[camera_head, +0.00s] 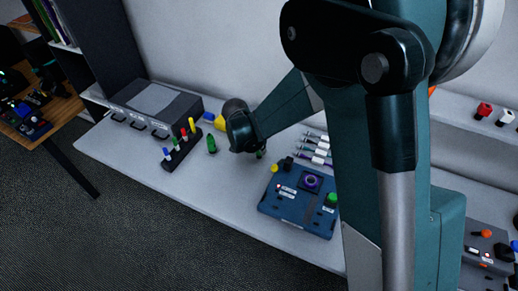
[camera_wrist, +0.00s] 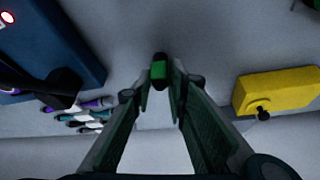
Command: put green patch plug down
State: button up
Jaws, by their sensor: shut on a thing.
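The green patch plug (camera_wrist: 159,71) is held between the fingertips of my gripper (camera_wrist: 163,82) in the wrist view, with a dark end beyond it. In the head view, a small bit of green (camera_head: 260,154) shows just below my forearm, over the table between the yellow item and the blue panel. My fingers are mostly hidden there by my own arm. I cannot tell whether the plug touches the table.
A blue panel (camera_head: 296,217) is right of the plug, with several white-and-purple items (camera_head: 316,150) behind it. A yellow item (camera_wrist: 277,91) is on the other side. Left are a standing green piece (camera_head: 211,146), a dark rack (camera_head: 177,152) of coloured plugs and a grey case (camera_head: 118,112).

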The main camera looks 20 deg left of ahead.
jog(key=shift+f, duration=0.2)
jog(key=o, duration=0.9)
jog(key=shift+r, duration=0.2)
jog(key=shift+p+v, duration=0.35)
jog(key=shift+v, duration=5.65)
jog(key=shift+d, duration=0.1)
